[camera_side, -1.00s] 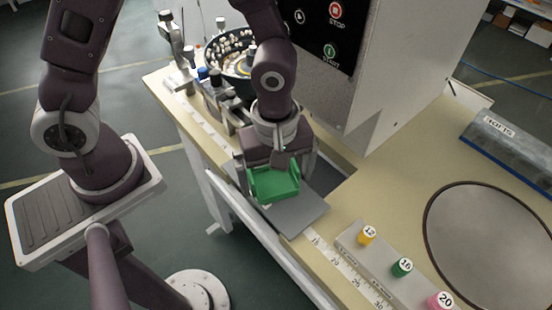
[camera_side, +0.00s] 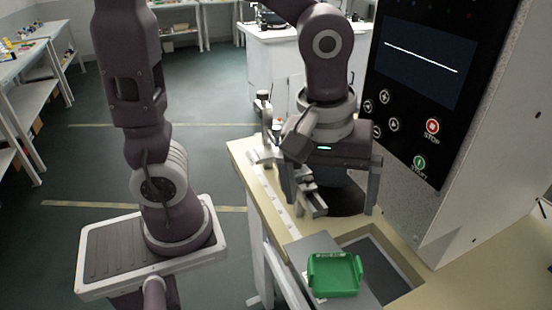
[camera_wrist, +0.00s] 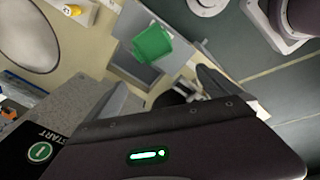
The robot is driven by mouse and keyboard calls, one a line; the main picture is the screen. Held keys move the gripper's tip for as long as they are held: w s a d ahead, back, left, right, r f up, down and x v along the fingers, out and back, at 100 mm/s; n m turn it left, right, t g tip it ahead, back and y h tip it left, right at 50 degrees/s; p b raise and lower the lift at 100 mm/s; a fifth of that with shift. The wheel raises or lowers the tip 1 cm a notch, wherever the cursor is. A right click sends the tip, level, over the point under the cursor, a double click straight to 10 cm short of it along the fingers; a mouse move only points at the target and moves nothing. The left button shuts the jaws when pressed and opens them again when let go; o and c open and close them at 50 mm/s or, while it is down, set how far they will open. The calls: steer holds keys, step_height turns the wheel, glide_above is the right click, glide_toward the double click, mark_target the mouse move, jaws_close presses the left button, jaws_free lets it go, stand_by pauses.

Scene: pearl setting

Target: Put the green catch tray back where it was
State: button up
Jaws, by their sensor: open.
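The green catch tray (camera_side: 335,274) sits on a grey plate (camera_side: 311,250) at the front of the bench, beside a rectangular recess. It also shows in the wrist view (camera_wrist: 152,44), upper middle, clear of the fingers. My gripper (camera_side: 329,207) is open and empty, above and behind the tray in the side view. Its two fingers are spread wide, and they also show in the wrist view (camera_wrist: 165,92). Nothing is between them that I can see as held. The bowl-like feeder behind is mostly hidden by my gripper and arm.
A rectangular recess (camera_side: 384,262) opens in the bench right of the tray. A tall machine housing with a control panel (camera_side: 415,90) stands close to the right of my gripper. Small metal fixtures (camera_side: 311,196) stand at the bench's left edge, near my left finger.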

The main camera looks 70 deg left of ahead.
steer(key=s+a+r+m+t, duration=0.3)
steer(key=s+a+r+m, duration=0.3)
steer(key=s+a+m, duration=0.2)
steer(key=shift+s+m+t, duration=0.25)
steer(key=shift+m+t, duration=0.15)
steer(key=shift+m, duration=0.5)
stand_by(1.0)
